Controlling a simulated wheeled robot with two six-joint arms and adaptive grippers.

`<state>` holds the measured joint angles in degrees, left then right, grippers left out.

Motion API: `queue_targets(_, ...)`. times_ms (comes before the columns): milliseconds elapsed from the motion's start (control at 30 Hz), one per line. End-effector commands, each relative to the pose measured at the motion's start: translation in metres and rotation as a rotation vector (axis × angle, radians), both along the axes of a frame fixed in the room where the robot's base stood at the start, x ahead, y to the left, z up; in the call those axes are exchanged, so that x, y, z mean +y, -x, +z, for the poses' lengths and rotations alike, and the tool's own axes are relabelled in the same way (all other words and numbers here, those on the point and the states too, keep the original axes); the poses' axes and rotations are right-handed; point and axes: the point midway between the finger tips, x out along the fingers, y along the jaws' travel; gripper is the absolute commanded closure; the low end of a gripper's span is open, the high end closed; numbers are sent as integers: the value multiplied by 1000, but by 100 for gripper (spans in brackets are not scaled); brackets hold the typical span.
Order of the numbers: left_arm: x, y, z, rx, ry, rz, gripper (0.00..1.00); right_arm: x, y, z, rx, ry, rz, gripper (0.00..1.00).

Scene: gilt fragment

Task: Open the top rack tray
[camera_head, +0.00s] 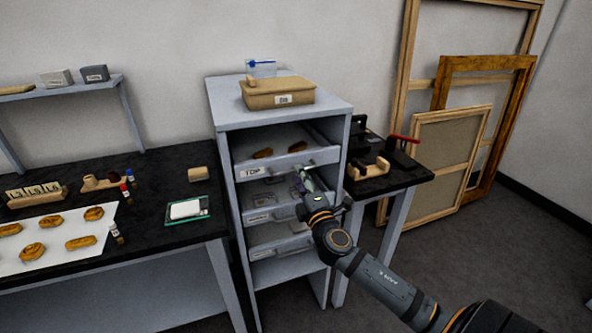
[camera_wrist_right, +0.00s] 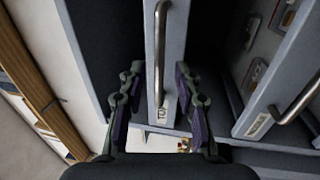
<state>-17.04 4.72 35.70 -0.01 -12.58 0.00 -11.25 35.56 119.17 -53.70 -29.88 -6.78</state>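The grey rack (camera_head: 334,109) stands in the middle of the head view. Its top tray (camera_head: 252,172), labelled TOP, shows two gilt fragments inside; how far it is drawn out I cannot tell. My right gripper (camera_head: 304,178) is at the right part of the tray's front. In the right wrist view, its fingers (camera_wrist_right: 158,92) are apart, one on each side of the metal handle (camera_wrist_right: 158,50) and tray front (camera_wrist_right: 176,60), with visible gaps. The gripper hides part of the handle in the head view. My left gripper is out of view.
Lower trays (camera_head: 280,240) sit below. A tan box (camera_head: 278,95) and a clear container (camera_head: 262,68) stand on the rack. A black-topped bench (camera_head: 150,215) is on the left, a small table (camera_head: 405,178) on the right. Frames (camera_head: 450,160) lean against the wall.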

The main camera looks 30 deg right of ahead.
Motion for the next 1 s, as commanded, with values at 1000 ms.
queue_targets(1000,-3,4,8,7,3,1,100,-7,-31,5,2,-1,2,100)
